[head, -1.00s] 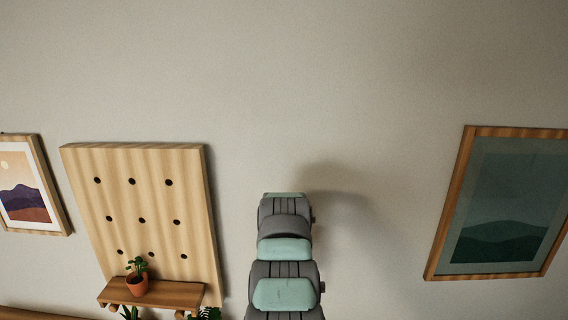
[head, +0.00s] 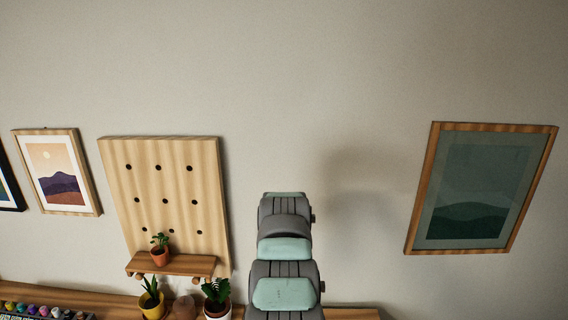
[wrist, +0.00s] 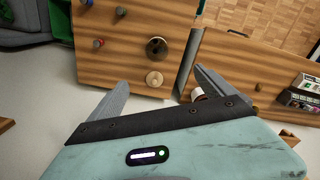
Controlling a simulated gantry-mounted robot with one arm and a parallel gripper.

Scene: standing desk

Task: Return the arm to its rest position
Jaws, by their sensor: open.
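My arm (head: 284,250) rises upright in the lower middle of the head view, in front of the bare wall. My gripper does not show in the head view. In the wrist view my gripper (wrist: 157,98) is open, with its two grey fingers spread wide and nothing between them. Beyond the fingers is a wooden desk surface (wrist: 117,63) with several small round objects on it. I cannot tell how far the gripper is from the desk.
A wooden pegboard (head: 163,185) with a small shelf (head: 172,265) hangs left of my arm. Potted plants (head: 217,293) stand just left of the arm's base. A framed green picture (head: 481,188) hangs at right. The wall above the arm is clear.

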